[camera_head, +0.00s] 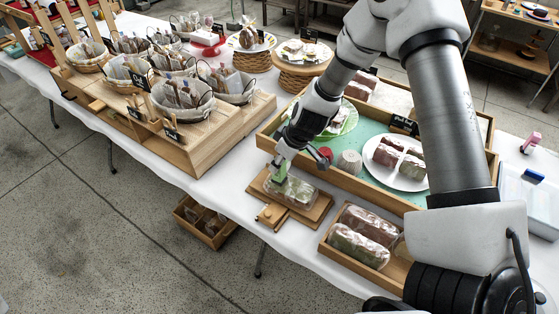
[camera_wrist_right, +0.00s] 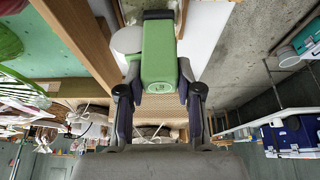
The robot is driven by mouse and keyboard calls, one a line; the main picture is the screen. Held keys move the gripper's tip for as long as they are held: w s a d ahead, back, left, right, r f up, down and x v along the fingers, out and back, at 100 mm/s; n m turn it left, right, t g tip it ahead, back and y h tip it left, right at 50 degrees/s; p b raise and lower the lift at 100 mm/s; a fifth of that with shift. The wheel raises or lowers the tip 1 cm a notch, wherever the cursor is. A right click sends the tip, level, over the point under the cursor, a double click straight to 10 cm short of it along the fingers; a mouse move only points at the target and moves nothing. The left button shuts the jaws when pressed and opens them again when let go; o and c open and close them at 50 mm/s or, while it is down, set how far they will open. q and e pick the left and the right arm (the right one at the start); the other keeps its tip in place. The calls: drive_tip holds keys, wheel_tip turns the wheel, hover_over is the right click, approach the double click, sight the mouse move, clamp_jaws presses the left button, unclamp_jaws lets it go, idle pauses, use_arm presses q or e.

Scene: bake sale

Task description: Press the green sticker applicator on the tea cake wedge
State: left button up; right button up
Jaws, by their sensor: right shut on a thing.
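My right gripper (camera_head: 284,157) is shut on the green sticker applicator (camera_head: 279,171), which hangs below its fingers. In the right wrist view the applicator (camera_wrist_right: 160,55) is a green block with a dark far end, held between the two fingers (camera_wrist_right: 160,88). A clear-wrapped, pale green cake piece (camera_head: 294,190), apparently the tea cake wedge, lies on a wooden board (camera_head: 315,216) at the table's front edge. The applicator is over the left part of this piece; I cannot tell whether they touch. My left gripper is not in view.
A wooden tray (camera_head: 352,185) with a green liner stands behind the board, holding a white plate (camera_head: 391,182) of cake. A wooden box (camera_head: 338,262) of wrapped loaves is to the right. A wooden stand (camera_head: 210,150) with baskets is to the left.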

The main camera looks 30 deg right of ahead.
drive_tip(key=shift+s, duration=0.1)
drive_tip(key=shift+f, duration=0.25)
drive_tip(key=shift+f+b, duration=0.15)
drive_tip(key=shift+b, duration=0.25)
idle(0.8)
wheel_tip(320, 180, up, 7)
drive_tip(key=p, duration=0.7)
idle(0.3)
